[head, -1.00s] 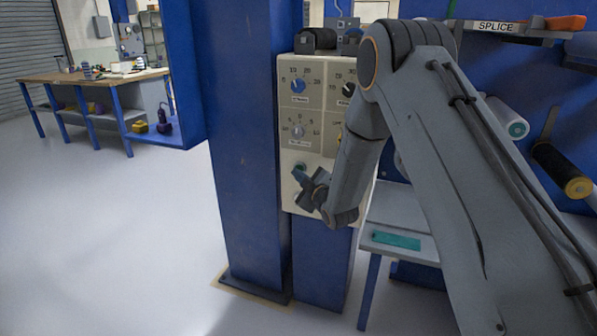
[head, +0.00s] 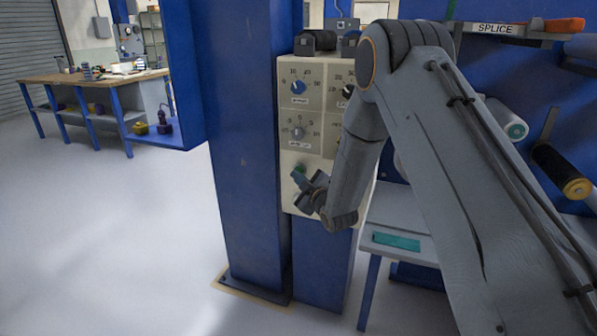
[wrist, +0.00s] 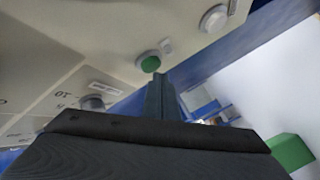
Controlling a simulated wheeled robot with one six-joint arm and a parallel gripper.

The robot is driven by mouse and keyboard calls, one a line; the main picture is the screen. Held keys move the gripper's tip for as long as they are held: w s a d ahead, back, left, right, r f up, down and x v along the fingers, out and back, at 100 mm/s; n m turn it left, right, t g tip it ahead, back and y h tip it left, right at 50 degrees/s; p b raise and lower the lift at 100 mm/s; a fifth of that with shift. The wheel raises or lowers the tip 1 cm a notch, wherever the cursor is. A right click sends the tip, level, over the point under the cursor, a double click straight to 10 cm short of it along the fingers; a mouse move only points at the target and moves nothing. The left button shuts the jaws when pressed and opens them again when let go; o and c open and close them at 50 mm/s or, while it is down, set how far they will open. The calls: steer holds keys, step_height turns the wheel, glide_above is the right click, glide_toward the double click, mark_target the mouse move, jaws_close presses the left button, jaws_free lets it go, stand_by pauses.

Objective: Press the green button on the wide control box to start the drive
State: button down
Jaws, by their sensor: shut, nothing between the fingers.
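The beige control box (head: 315,158) is mounted on a blue post in the middle of the head view, with dials on its upper part. Its green button (head: 300,169) is low on the left of the face. The button also shows in the wrist view (wrist: 150,63), round and green, just beyond the fingertips. My gripper (head: 297,178) is shut and empty, its tips pointing at the box face just below the button in the head view. In the wrist view the closed fingers (wrist: 157,78) end right beside the button; I cannot tell whether they touch it.
A pale round button (wrist: 213,18) sits near the green one in the wrist view. A blue column (head: 245,150) stands close left of the box. A small grey table (head: 420,245) is to the right below. Open floor (head: 110,240) lies to the left.

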steer(key=shift+s+a, duration=0.1)
steer(key=shift+s, duration=0.15)
steer(key=shift+s, duration=0.1)
steer(key=s, duration=0.1)
steer(key=s+a+p, duration=0.1)
steer(key=s, duration=0.1)
steer(key=s+p, duration=0.1)
steer(key=shift+s+a, duration=0.25)
steer(key=shift+a, duration=0.1)
stand_by(0.6)
